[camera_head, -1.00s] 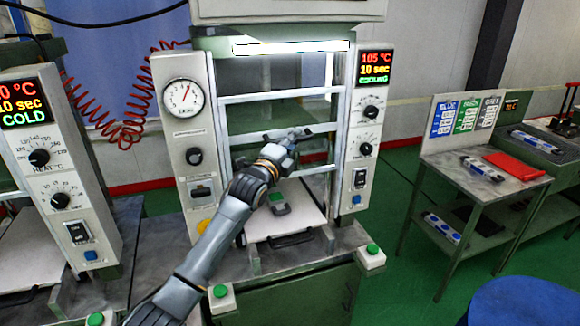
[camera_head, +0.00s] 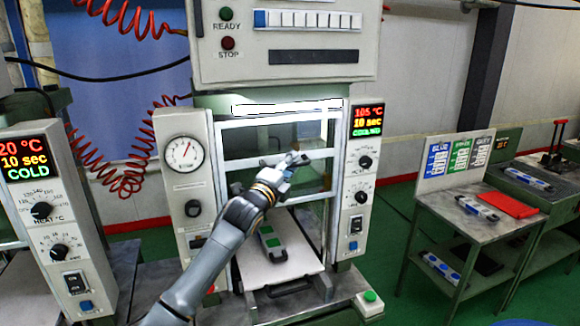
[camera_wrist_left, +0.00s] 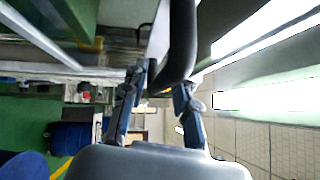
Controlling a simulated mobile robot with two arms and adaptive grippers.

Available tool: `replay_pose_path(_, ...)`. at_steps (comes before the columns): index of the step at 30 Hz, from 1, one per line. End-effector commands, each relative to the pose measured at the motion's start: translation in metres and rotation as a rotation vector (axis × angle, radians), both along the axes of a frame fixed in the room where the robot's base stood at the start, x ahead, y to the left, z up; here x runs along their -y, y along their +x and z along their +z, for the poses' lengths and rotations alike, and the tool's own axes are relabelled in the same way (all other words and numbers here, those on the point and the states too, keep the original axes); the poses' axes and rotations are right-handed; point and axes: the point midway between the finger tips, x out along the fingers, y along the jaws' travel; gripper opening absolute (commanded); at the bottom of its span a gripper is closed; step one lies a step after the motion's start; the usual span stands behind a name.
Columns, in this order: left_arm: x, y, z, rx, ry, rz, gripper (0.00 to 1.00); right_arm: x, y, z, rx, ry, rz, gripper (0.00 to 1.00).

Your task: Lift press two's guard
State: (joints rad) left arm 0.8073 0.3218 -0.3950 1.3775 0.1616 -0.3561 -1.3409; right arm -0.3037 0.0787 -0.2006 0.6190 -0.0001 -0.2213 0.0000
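Press two is the middle press, with its gauge panel (camera_head: 183,180) on the left and its 105 °C display panel (camera_head: 362,170) on the right. Its guard (camera_head: 280,119) is a light barred frame across the opening, partly raised. My left gripper (camera_head: 291,162) is at the guard's front. In the left wrist view a black curved handle (camera_wrist_left: 183,40) runs between the fingers of my left gripper (camera_wrist_left: 160,88), which look closed on it. My right gripper is not in view.
Another press (camera_head: 50,215) showing 20 °C COLD stands at the left. A side table (camera_head: 440,205) at the right holds a mould and a red folder (camera_head: 510,205). A control box (camera_head: 285,45) hangs above press two. Green floor lies open between press and table.

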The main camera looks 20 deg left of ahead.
Motion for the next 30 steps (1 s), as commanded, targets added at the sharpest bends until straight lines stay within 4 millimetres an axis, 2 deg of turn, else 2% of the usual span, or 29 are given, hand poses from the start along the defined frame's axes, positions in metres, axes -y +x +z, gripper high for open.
replay_pose_path(10, 0.000, -0.001, -0.001, -0.002, 0.000, 0.000, 0.37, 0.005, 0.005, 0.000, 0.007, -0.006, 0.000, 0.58)
replay_pose_path(14, -0.002, -0.009, -0.003, -0.002, 0.001, 0.000, 0.37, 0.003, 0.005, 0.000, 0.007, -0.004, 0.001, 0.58)
replay_pose_path(30, -0.020, -0.097, -0.015, -0.002, 0.002, 0.000, 0.37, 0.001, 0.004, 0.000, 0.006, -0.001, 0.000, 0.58)
